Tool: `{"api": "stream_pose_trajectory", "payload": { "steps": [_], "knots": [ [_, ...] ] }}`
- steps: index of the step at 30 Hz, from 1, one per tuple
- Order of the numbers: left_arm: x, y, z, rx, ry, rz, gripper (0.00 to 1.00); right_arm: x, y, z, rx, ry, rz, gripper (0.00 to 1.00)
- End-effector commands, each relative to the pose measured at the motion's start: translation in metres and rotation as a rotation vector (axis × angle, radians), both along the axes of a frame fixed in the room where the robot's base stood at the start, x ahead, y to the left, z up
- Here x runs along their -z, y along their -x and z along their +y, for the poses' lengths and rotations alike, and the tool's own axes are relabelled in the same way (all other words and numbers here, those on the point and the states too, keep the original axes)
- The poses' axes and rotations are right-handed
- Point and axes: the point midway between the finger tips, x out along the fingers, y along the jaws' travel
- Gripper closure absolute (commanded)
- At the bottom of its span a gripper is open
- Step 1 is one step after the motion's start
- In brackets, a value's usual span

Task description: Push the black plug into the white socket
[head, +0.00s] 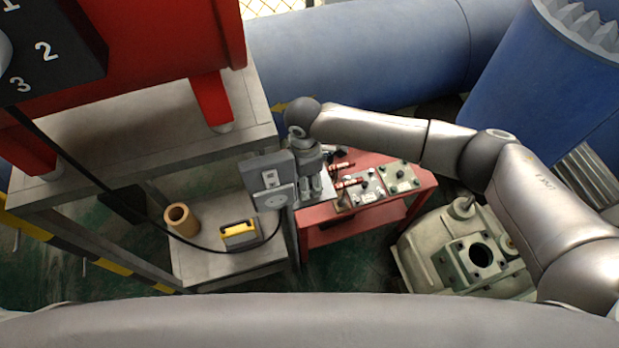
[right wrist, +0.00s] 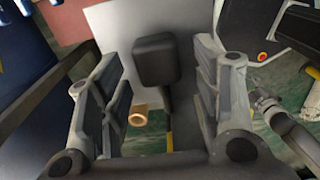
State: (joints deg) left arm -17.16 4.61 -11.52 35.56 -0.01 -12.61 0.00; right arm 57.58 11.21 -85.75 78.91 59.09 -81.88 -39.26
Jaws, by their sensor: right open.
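A grey box stands beside the bench leg in the head view, with a pale round socket face (head: 280,199) low on its front and a small switch above. My right gripper (head: 313,188) is just right of this box, fingers downward, partly hidden by it. In the right wrist view the black plug (right wrist: 155,60), a dark rounded block, lies between the two open fingers of the gripper (right wrist: 160,85), with gaps on both sides. A dark lead runs down from it. In the head view I cannot make out the plug. My left gripper is not in view.
A black cable (head: 201,245) curves over the lower shelf (head: 206,265), past a tan ring (head: 181,220) and a yellow-black block (head: 240,235). A red table (head: 330,234) with valve panels is close to the right gripper. Green machinery (head: 440,240) is to the right.

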Motion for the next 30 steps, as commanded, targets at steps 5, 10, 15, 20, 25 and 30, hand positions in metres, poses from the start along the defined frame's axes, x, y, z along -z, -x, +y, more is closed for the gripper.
{"api": "stream_pose_trajectory", "payload": {
  "steps": [5,10,15,20,25,30],
  "knots": [
    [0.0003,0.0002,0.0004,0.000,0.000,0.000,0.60,0.0001,0.0000,0.0001,0.000,0.000,0.000,0.41],
    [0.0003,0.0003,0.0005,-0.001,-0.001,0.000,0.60,-0.0001,-0.0001,0.0001,0.000,0.000,0.000,0.49],
    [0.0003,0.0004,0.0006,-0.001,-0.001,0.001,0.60,-0.0002,-0.0001,0.0000,0.000,0.000,0.000,0.71],
    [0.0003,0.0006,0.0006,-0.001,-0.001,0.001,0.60,-0.0004,-0.0002,0.0002,0.000,0.000,0.000,0.88],
    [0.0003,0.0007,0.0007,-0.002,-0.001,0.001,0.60,-0.0005,-0.0002,0.0001,0.000,0.000,0.000,0.88],
    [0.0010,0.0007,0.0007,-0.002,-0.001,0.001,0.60,-0.0049,-0.0006,0.0003,0.000,-0.001,-0.001,0.88]
  ]
}}
